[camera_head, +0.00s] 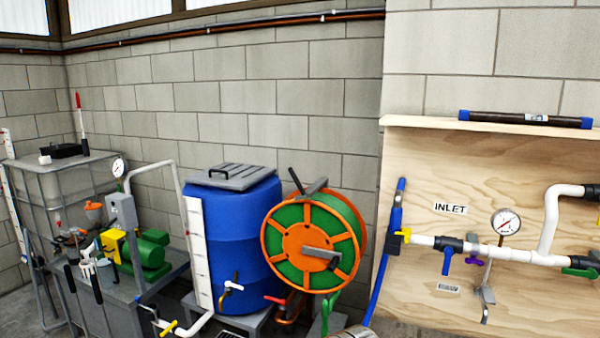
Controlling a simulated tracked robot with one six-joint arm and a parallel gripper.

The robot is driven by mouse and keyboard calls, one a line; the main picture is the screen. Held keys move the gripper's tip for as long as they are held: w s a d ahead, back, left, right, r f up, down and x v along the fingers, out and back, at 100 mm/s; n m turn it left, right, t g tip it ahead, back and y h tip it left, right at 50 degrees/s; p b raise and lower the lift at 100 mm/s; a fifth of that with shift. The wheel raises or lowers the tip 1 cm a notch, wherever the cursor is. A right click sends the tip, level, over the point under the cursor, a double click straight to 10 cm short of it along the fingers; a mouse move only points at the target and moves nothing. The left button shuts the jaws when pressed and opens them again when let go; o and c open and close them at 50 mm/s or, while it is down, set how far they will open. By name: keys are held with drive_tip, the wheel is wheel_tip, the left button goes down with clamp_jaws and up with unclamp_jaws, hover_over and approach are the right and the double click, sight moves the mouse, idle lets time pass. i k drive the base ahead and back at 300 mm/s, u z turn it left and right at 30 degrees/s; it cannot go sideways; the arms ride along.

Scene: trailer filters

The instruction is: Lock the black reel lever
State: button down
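The hose reel (291,243) has an orange rim and spokes with green between them, and it stands just right of the blue barrel. A black lever (296,181) sticks up from the top of the reel, tilted to the left, beside a grey bracket (313,188). A dark grey crank-like bar (322,256) lies across the reel's front face near the hub. I cannot tell whether the lever is locked. My gripper is not in view.
A blue barrel (235,240) with a grey lid stands left of the reel. A plywood panel (450,280) with white pipes, coloured valves and a gauge (506,222) is at the right. A red-handled valve (275,299) sits low beside the reel. A green pump (146,255) is further left.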

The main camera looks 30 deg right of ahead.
sight(297, 181)
drive_tip(key=i, duration=0.9)
